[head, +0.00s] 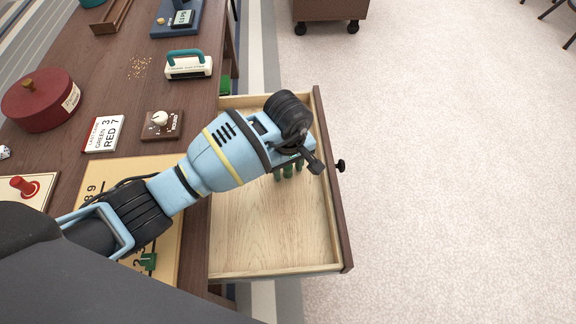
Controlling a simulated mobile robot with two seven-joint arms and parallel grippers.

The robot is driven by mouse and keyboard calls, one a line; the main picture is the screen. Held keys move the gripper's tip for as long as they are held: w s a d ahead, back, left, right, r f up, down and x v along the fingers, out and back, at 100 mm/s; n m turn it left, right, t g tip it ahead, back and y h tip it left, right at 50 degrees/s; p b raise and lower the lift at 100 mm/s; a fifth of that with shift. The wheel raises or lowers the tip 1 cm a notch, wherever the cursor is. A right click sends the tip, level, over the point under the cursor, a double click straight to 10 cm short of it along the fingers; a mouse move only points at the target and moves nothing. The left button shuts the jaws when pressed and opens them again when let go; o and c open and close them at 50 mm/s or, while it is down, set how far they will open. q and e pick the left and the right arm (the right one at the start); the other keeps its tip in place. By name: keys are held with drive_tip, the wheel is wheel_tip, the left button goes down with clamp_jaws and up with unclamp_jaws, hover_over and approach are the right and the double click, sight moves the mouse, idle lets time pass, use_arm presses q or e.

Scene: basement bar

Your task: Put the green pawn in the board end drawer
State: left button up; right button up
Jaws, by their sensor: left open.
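The open drawer (270,240) juts out from the right side of the table, with a pale wooden inside and a dark front with a black knob. My left gripper (303,157) is open over the right half of the drawer, pointing down. Another green piece (148,262) is at the tan board (170,170), largely covered by my arm. My right gripper is out of view.
On the table (120,60) stand a red round box (40,100), a red-and-white score card (104,134), a brown dial box (162,125) and a teal-handled device (188,66). A green item (225,85) shows behind the drawer.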

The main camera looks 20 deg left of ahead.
use_arm(q)
drive_tip(key=shift+r, duration=0.1)
wheel_tip(320, 180, up, 12)
drive_tip(key=p, duration=0.4)
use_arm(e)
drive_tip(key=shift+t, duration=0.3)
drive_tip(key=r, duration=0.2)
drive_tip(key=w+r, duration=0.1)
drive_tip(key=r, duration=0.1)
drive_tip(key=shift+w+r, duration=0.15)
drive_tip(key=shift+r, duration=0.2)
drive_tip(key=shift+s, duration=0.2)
